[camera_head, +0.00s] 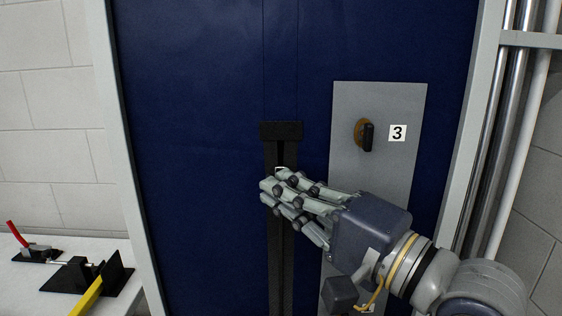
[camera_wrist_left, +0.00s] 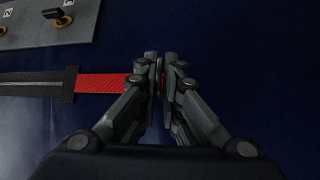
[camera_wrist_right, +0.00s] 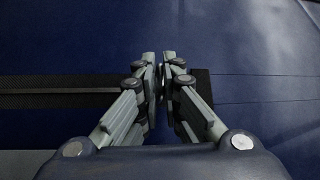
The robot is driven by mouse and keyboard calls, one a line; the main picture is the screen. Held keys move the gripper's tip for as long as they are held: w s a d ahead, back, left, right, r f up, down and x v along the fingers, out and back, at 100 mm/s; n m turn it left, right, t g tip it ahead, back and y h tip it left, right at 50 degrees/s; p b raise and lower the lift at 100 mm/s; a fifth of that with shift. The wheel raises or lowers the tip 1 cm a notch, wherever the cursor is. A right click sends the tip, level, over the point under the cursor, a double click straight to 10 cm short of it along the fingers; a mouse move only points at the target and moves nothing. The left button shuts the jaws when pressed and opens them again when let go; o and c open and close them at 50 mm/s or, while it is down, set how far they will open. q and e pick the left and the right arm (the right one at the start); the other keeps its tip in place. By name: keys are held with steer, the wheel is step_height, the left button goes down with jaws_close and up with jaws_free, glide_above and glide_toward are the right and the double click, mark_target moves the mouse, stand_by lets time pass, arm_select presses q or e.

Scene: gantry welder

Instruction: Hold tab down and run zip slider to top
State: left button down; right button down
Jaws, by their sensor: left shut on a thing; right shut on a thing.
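A black zip track (camera_head: 283,270) runs up the dark blue curtain to a wider black block at its top (camera_head: 281,130). My right gripper (camera_head: 275,188) is shut at the track, a short way below that block. The zip slider is mostly hidden by its fingers; a small light edge (camera_head: 281,169) shows above them. In the right wrist view, the closed fingertips (camera_wrist_right: 161,68) are beside the black block (camera_wrist_right: 204,84). In the left wrist view, my left gripper (camera_wrist_left: 160,72) is shut on the red tab (camera_wrist_left: 105,82) at the track's end. The head view does not show it.
A grey panel (camera_head: 378,110) with a knob (camera_head: 364,134) and a label "3" (camera_head: 397,133) is right of the track, partly behind my right arm. A white bench (camera_head: 60,295) with red- and yellow-handled clamps stands lower left. Pale frame posts border the curtain.

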arm_select(q)
steer(key=shift+a+f, duration=0.1)
arm_select(e)
steer(key=shift+r, duration=1.8)
steer(key=shift+d, duration=0.1)
steer(key=c, duration=1.3)
jaws_free()
